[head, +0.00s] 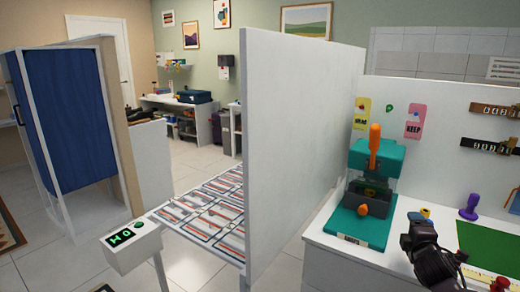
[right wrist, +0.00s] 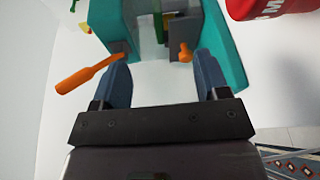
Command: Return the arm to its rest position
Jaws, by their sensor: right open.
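My right gripper (right wrist: 163,75) is open in the right wrist view, with two blue-grey fingers spread and nothing between them. In the head view the dark right gripper (head: 418,240) is over the white counter, at the lower right. It is in front and to the right of a teal press (head: 374,200) with an upright orange handle (head: 375,140). In the wrist view the teal press (right wrist: 226,45) lies beyond the fingertips, and an orange handle (right wrist: 90,75) shows beside the left finger. No gap to the press can be measured. My left gripper is not in view.
A tall white partition (head: 300,130) stands left of the counter (head: 320,240). A purple stamp (head: 470,205) and a green mat (head: 488,248) are on the right. A red object (right wrist: 265,8) is at the wrist view's top right. A small display box (head: 130,245) stands lower left.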

